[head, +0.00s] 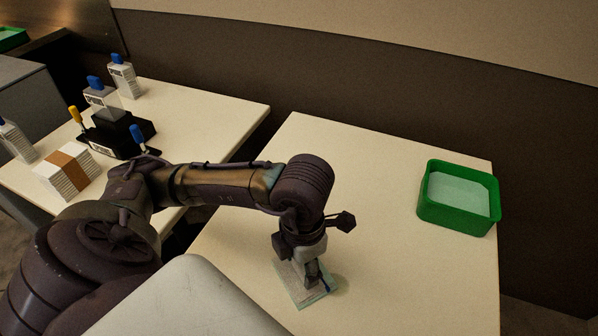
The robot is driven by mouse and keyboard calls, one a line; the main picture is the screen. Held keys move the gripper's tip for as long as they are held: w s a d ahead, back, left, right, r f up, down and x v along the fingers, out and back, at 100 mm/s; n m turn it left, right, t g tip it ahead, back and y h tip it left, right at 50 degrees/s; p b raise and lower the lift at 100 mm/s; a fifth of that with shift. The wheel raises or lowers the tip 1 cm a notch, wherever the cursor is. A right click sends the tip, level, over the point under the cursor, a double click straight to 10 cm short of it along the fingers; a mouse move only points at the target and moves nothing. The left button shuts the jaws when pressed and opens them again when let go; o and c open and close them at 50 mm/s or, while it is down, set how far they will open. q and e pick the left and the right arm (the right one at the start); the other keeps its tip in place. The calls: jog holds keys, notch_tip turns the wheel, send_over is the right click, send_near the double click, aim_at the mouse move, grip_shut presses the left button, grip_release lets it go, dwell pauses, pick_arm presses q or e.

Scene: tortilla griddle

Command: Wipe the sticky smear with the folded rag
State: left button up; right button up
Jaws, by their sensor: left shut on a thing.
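My left gripper (316,282) points down at the near part of the right-hand cream table (395,200). It is shut on the folded rag (291,285), a flat pale square with a greenish edge. The rag lies at or just above the table top; I cannot tell whether it touches. The gripper hides part of it. A small darker patch (333,284) shows at the rag's right edge; I cannot tell whether it is the smear or a shadow. My right gripper is not in view.
A green bin (429,208) with pale contents stands at the table's right edge. The left table (222,110) holds bottles, a black caddy (112,140) and a banded stack of white paper (68,175). A gap separates the tables. The right table's middle is clear.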

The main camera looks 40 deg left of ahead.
aim_at(328, 283)
pick_arm(q)
jog(key=shift+w+d+f, duration=0.1)
jog(key=shift+w+d, duration=0.1)
jog(key=shift+d, duration=0.55)
jog(key=shift+w+d+f, duration=0.1)
jog(key=shift+w+d, duration=0.05)
jog(key=shift+d, duration=0.6)
jog(key=shift+w+d, duration=0.2)
jog(key=shift+d, duration=0.55)
jog(key=shift+d, duration=0.35)
jog(key=o, duration=0.8)
jog(key=shift+w, duration=0.2)
jog(key=shift+r, duration=0.45)
jog(key=shift+a, duration=0.1)
